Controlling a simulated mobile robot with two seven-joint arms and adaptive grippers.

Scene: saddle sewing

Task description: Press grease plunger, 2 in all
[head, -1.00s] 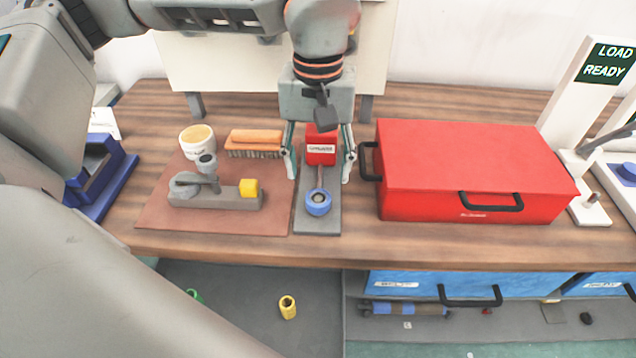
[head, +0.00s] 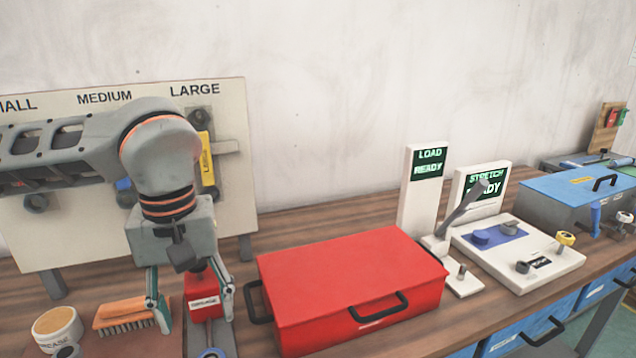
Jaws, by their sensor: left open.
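The grease plunger unit is a red block with a white label (head: 203,299) on a dark grey base, at the lower left of the head view. Part of its blue ring (head: 211,353) shows at the bottom edge. My left gripper (head: 197,314) points down from above with its fingers spread, one on each side of the red block. My right gripper is out of view.
An orange brush (head: 121,311) and a grease tub (head: 57,328) stand left of the gripper. A red toolbox (head: 350,280) stands close on the right. Behind is a board marked MEDIUM and LARGE (head: 90,240). Farther right are a LOAD READY stand (head: 408,205) and a STRETCH station (head: 540,278).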

